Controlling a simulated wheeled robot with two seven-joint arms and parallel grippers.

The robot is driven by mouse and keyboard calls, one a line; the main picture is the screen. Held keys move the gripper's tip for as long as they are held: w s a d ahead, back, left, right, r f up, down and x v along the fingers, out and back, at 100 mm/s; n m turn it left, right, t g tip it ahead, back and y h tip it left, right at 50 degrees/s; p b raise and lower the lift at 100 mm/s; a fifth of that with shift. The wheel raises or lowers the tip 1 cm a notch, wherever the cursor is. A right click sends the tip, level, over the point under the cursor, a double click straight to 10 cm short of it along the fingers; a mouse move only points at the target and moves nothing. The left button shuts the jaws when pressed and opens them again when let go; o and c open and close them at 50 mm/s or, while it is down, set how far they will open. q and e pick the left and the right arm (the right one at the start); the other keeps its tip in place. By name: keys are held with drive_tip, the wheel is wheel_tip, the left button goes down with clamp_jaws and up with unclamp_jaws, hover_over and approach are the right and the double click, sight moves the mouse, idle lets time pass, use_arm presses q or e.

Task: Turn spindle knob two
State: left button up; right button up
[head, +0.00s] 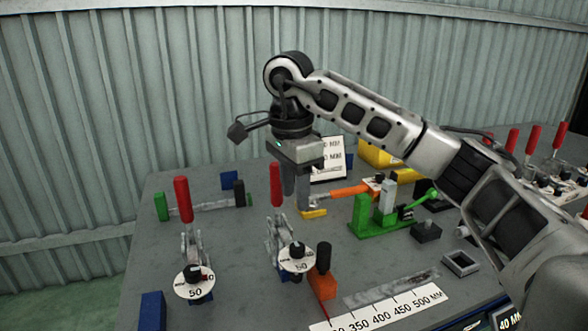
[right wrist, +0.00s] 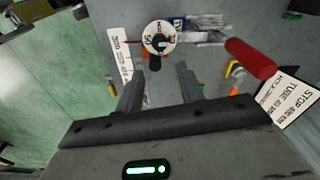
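Two white dials marked 50 with black knobs stand on the grey table in the head view: a left dial (head: 195,290) and a middle dial (head: 298,265) with its black knob (head: 297,249). Each sits at the front of a clamp with an upright red handle. My right gripper (head: 297,203) points down behind the middle dial, beside the middle red handle (head: 275,184). In the right wrist view its fingers (right wrist: 160,92) are apart with nothing between them. A dial with a black knob (right wrist: 154,62) shows beyond the fingertips, apart from them. My left gripper is out of view.
An orange block (head: 321,285) with a black knob stands right of the middle dial. A green fixture (head: 378,222), an orange-handled clamp (head: 350,191) and a white sign (head: 333,157) lie right of the gripper. A ruler (head: 385,313) runs along the front. A corrugated wall stands behind.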

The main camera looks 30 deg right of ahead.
use_arm(q)
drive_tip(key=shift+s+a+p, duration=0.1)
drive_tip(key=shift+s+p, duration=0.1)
drive_tip(key=shift+p, duration=0.15)
use_arm(e)
wheel_tip(320, 180, up, 4)
drive_tip(key=shift+a+f, duration=0.1)
drive_tip(key=shift+f, duration=0.05)
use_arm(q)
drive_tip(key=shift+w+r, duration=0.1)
